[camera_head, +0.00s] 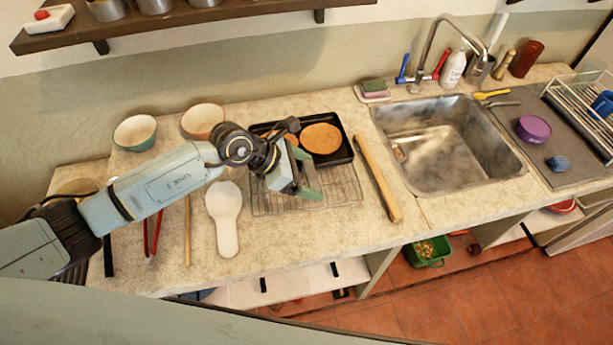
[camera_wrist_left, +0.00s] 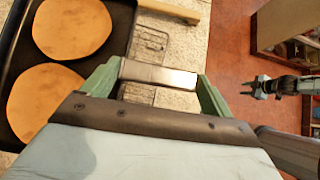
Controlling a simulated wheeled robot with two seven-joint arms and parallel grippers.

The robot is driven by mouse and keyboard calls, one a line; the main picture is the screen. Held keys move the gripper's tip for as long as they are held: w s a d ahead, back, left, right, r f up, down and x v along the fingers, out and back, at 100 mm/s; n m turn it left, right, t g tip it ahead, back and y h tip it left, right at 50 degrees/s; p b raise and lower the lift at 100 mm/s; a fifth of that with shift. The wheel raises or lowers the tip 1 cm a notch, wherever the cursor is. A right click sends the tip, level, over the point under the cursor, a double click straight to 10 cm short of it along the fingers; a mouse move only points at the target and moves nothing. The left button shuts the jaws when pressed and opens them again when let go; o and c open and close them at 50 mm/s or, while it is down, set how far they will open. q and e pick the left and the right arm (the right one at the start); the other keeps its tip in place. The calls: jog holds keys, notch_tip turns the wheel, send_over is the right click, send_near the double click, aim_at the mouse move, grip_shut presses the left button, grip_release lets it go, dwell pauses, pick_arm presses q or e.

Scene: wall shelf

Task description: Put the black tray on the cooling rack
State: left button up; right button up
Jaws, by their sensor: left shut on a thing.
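The black tray (camera_head: 347,151) holds two round brown cakes (camera_head: 321,138). It lies at the back of the wire cooling rack (camera_head: 335,190); I cannot tell whether its front edge rests on the rack. My left gripper (camera_head: 307,175) is over the rack, by the tray's front edge. In the left wrist view its green fingers (camera_wrist_left: 158,85) stand apart with a silver-grey block (camera_wrist_left: 158,74) between them; what it is I cannot tell. The tray (camera_wrist_left: 125,30) is left of the fingers there. My right gripper (camera_wrist_left: 262,87) shows small, over the floor.
A wooden rolling pin (camera_head: 378,180) lies right of the rack, and a white spoon rest (camera_head: 225,215) lies left of it. Two bowls (camera_head: 135,132) stand at the back left. The sink (camera_head: 440,155) is to the right. A wall shelf (camera_head: 180,18) hangs above.

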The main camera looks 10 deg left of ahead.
pick_arm(q)
notch_tip(320, 180, down, 3)
jog(key=shift+s+r, duration=0.1)
jog(key=shift+r, duration=0.1)
jog(key=shift+f, duration=2.15)
jog(key=shift+f, duration=0.15)
jog(key=o, duration=1.1)
jog(key=shift+o, duration=0.2)
jog(key=shift+r, duration=0.2)
jog(key=v, duration=1.2)
jog(key=shift+b, duration=0.3)
